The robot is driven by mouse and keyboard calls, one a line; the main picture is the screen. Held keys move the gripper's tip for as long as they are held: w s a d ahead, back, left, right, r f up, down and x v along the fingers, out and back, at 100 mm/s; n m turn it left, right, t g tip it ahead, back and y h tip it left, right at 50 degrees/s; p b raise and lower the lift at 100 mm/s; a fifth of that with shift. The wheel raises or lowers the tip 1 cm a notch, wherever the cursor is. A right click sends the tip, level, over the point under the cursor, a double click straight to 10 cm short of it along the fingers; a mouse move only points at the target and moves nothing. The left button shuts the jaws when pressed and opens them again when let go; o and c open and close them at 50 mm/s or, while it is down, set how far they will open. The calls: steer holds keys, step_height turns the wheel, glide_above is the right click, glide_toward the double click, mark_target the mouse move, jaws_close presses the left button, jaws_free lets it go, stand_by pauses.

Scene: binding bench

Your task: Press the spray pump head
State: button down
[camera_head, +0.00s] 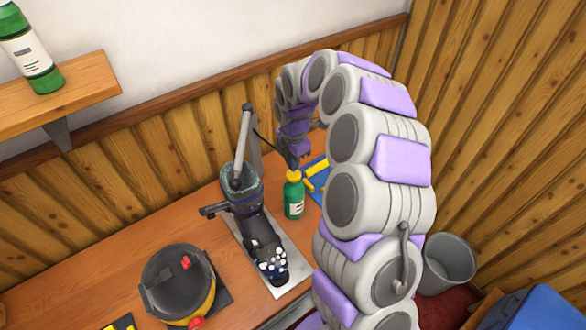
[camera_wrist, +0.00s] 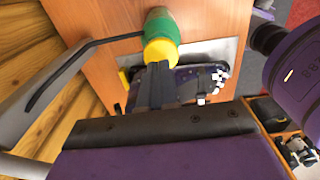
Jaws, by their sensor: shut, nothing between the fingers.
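The spray bottle (camera_head: 294,199) stands upright on the wooden bench, green with a pale label and a yellow pump head (camera_head: 293,175). In the wrist view the yellow pump head (camera_wrist: 161,52) is seen from above, with the green bottle (camera_wrist: 159,22) behind it. My gripper (camera_head: 294,163) is directly above the pump head, pointing down. In the wrist view its dark fingers (camera_wrist: 157,72) are closed together and empty, with their tips at the edge of the yellow head. I cannot tell whether they touch it.
A round dark pot (camera_head: 178,283) is at the front left, and a grey bin (camera_head: 447,262) stands right of my arm.

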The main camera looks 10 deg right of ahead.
mark_target(293, 174)
step_height(293, 174, up, 13)
steer(key=shift+p, duration=0.3)
stand_by(0.7)
steer(key=s+f+m+b, duration=0.2)
steer(key=s+m, duration=0.5)
steer(key=s, duration=0.6)
steer(key=s+f+m+g+b, duration=0.1)
steer(key=s+f+m+b, duration=0.1)
steer(key=s+m, duration=0.6)
steer(key=s+f+m+b, duration=0.3)
steer(key=s+m, duration=0.4)
steer(key=s, duration=1.1)
steer(key=shift+g+b, duration=0.4)
steer(key=shift+b, duration=0.15)
steer(key=c, duration=1.8)
jaws_free()
steer(key=shift+f, duration=0.1)
